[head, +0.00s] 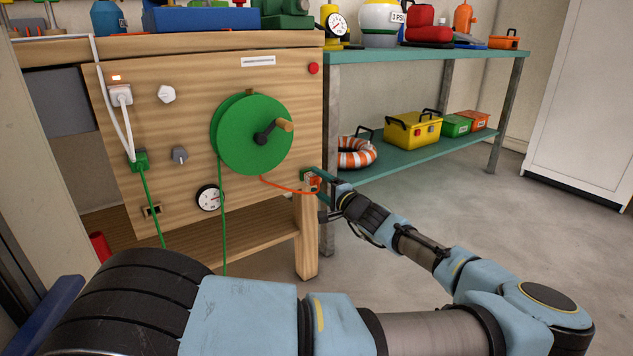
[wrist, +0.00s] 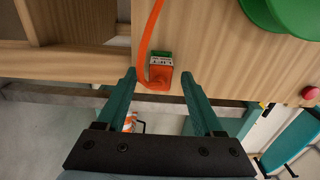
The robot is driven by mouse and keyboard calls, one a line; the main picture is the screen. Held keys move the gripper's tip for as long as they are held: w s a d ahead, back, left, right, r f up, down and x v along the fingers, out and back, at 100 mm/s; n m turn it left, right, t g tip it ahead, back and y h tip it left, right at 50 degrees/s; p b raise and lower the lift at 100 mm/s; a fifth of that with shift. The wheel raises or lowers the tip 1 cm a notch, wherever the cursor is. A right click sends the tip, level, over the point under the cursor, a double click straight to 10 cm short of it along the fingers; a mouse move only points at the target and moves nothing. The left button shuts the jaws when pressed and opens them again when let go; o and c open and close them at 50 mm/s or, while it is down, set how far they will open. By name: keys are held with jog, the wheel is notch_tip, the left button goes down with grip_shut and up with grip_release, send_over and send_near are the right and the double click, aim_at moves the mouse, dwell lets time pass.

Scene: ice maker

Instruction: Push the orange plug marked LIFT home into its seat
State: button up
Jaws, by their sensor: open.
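The orange plug (wrist: 160,76) shows in the wrist view against the wooden panel, with a pale marked label too small to read. A green socket (wrist: 162,54) sits directly beyond it; I cannot tell how deep the plug sits. An orange cable (wrist: 150,32) runs from the plug. My gripper (wrist: 158,74) is open, its two teal fingers on either side of the plug with gaps between. In the head view the plug (head: 313,182) is at the panel's lower right corner, partly hidden by my gripper (head: 317,186).
The green reel (head: 238,135) with a crank is on the panel (head: 300,90), left of the plug. A red button (head: 313,68) sits higher up. A wooden leg (head: 307,240) stands below the plug. The teal shelf (head: 400,160) with boxes is close on the right.

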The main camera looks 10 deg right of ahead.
jog(key=p+v, duration=0.2)
jog(key=v, duration=0.7)
jog(key=shift+s+d, duration=0.2)
jog(key=shift+s, duration=0.1)
